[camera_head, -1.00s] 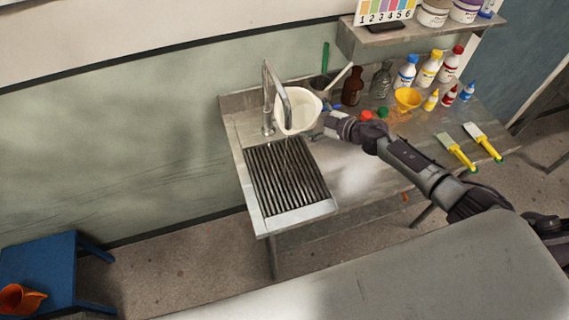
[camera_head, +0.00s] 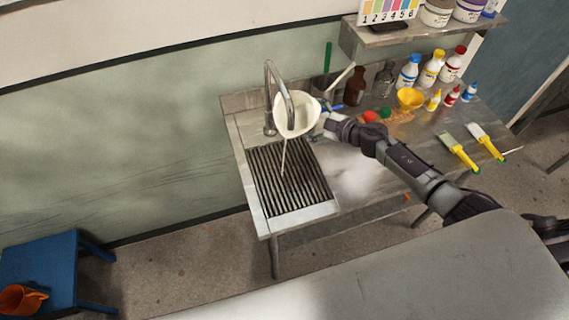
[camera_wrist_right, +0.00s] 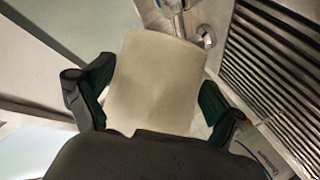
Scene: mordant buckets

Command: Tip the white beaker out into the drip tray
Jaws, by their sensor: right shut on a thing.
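The white beaker (camera_head: 297,115) is tilted above the far part of the drip tray (camera_head: 291,178), beside the metal tap. A thin pale stream falls from it onto the tray's dark slats. My right gripper (camera_head: 325,122) is shut on the beaker from its right side. In the right wrist view the beaker (camera_wrist_right: 155,82) fills the space between the two fingers of my right gripper (camera_wrist_right: 150,100), and the slatted drip tray (camera_wrist_right: 275,70) shows to the right. The beaker's inside is only partly visible in the head view. My left gripper is not in view.
The tap (camera_head: 268,95) stands close behind the beaker. Bottles, a yellow funnel (camera_head: 410,98) and yellow-handled brushes (camera_head: 459,151) stand or lie on the right of the bench. A blue stool (camera_head: 45,262) with an orange jug (camera_head: 20,299) is at lower left.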

